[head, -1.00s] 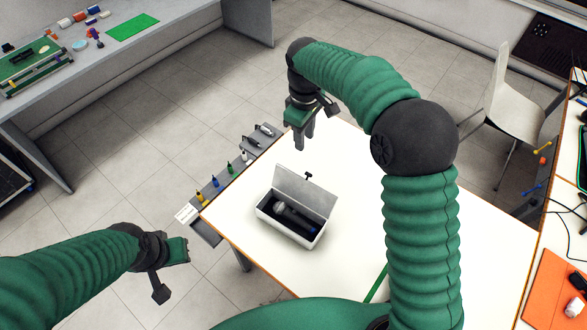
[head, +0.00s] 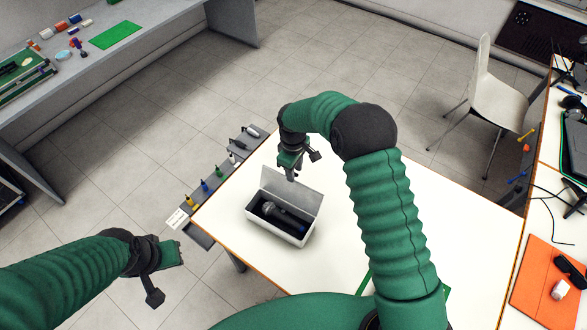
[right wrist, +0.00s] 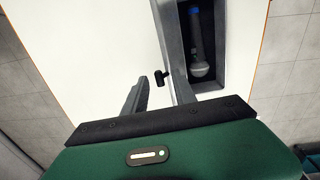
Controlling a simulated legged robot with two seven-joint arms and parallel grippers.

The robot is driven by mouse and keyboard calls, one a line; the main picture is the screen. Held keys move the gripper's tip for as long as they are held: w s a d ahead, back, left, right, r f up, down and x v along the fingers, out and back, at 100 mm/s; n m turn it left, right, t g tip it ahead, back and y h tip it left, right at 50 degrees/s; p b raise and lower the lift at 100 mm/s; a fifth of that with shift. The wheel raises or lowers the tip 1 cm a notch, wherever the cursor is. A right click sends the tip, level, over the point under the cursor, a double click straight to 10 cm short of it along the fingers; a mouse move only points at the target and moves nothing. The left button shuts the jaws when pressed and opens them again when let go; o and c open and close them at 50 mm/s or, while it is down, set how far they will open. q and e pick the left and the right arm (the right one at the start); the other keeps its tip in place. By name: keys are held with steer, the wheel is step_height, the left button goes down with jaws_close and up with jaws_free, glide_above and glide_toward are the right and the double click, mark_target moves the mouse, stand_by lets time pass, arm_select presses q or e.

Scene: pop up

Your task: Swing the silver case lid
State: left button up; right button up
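The silver case (head: 276,226) sits on the white table with its lid (head: 291,190) standing up, tilted back from the opening. A microphone (head: 282,212) lies inside; it also shows in the right wrist view (right wrist: 198,50). My right gripper (head: 292,177) is at the far side of the lid, near its top edge. In the right wrist view its two fingers (right wrist: 159,72) are spread apart, and the right finger overlaps the lid edge. I cannot tell whether it touches. My left gripper (head: 168,273) is open and empty, left of the table and away from the case.
The white table (head: 335,245) is clear around the case. A grey rack (head: 222,172) with several coloured tools runs along its left edge. A small black item (right wrist: 161,78) shows beside the lid. A chair (head: 490,100) and a side desk with an orange folder (head: 548,285) are at right.

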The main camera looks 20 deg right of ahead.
steer(key=shift+d, duration=0.35)
steer(key=c, duration=0.5)
jaws_close()
steer(key=shift+a, duration=0.45)
steer(key=shift+d, duration=0.15)
